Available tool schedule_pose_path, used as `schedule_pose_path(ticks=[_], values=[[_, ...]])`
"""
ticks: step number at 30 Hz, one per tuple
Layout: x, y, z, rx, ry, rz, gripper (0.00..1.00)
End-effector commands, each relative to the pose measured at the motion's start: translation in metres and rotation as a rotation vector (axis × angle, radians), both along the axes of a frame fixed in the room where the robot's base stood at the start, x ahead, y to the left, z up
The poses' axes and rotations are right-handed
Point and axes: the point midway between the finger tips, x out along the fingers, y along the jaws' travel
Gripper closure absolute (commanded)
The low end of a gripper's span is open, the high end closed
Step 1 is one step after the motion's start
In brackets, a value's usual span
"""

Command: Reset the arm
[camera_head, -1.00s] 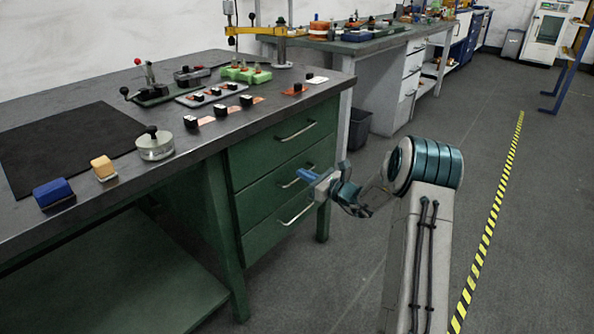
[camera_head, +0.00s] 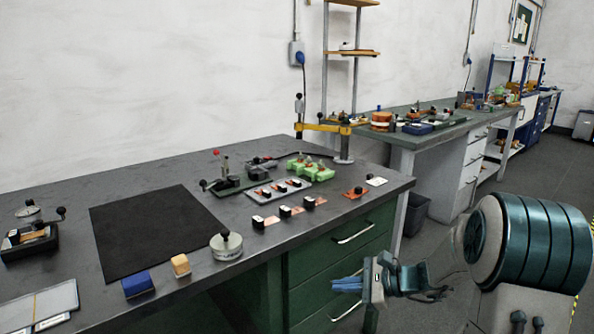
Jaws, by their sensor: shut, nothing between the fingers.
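My gripper (camera_head: 346,284) is at the lower middle right, in front of the workbench's green drawers. Its blue fingers point left and are together, with nothing between them. It is apart from the bench (camera_head: 75,189) and everything on it. My arm runs from the gripper right to a large teal-ringed joint at the right edge. The lower part of my arm is cut off by the frame's bottom.
On the bench lie a black mat (camera_head: 155,230), a blue block (camera_head: 138,284), a tan block (camera_head: 181,265) and a round metal weight (camera_head: 226,245). A drawer handle (camera_head: 354,233) sticks out behind my gripper. Another bench (camera_head: 405,140) stands farther back.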

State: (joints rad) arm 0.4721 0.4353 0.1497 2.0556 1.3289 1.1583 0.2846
Motion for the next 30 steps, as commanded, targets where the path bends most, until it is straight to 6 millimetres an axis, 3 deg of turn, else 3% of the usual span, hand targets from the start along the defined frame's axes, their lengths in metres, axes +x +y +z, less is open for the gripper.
schedule_pose_path(ticks=[1, 8, 13, 18, 24, 30], values=[[-0.018, 0.013, 0.031, -0.079, -0.027, 0.076, 1.00], [-0.102, 0.037, 0.095, -0.443, -0.152, 0.412, 1.00], [-0.156, 0.034, 0.141, -0.706, -0.266, 0.646, 1.00], [-0.202, 0.017, 0.186, -0.963, -0.395, 0.869, 1.00], [-0.237, -0.007, 0.230, -1.221, -0.534, 1.080, 1.00], [-0.250, -0.021, 0.249, -1.353, -0.607, 1.182, 1.00]])
